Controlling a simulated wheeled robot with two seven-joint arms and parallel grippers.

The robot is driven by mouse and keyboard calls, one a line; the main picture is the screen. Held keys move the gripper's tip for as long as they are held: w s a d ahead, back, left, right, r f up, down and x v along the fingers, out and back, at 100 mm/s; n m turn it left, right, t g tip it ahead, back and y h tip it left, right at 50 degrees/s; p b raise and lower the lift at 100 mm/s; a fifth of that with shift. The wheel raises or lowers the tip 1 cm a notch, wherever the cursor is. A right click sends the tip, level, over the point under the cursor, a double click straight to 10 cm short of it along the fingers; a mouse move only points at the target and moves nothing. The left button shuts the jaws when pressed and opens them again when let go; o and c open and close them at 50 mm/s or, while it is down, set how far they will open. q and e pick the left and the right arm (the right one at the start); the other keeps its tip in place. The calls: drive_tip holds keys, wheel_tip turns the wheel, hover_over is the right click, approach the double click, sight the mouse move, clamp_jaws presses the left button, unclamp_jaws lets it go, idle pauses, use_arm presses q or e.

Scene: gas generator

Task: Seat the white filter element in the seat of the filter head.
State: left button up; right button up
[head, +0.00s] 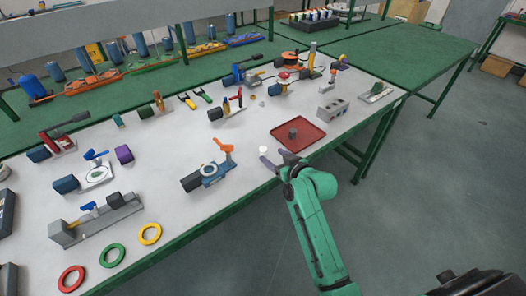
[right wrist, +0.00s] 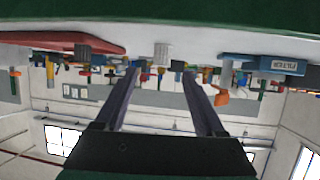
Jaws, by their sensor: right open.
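The white filter element (head: 264,150), a small short cylinder, stands on the grey bench top just beyond my right gripper (head: 273,158). In the right wrist view, which is upside down, the filter element (right wrist: 161,53) appears between the two open fingers (right wrist: 160,76) and seems to lie past their tips. I cannot tell the exact gap. The filter head (head: 210,173), a blue-grey body with an orange lever and a dark cylinder on its side, sits left of the gripper. It shows in the right wrist view as a blue block (right wrist: 268,64) labelled FILTER. My left gripper is not in view.
A red tray (head: 312,138) with a dark grey ribbed knob (head: 293,133) lies right of the gripper, close by. A grey block with holes (head: 333,109) is behind it. Several valves and fittings stand farther back and left. The bench between filter element and filter head is clear.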

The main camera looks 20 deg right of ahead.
sight(264, 150)
drive_tip(key=x, duration=0.5)
drive_tip(key=shift+w+a+p, duration=0.25)
drive_tip(key=shift+w+p, duration=0.05)
drive_tip(key=shift+w, duration=0.05)
drive_tip(key=shift+s, duration=0.1)
clamp_jaws()
drive_tip(key=shift+r, duration=0.1)
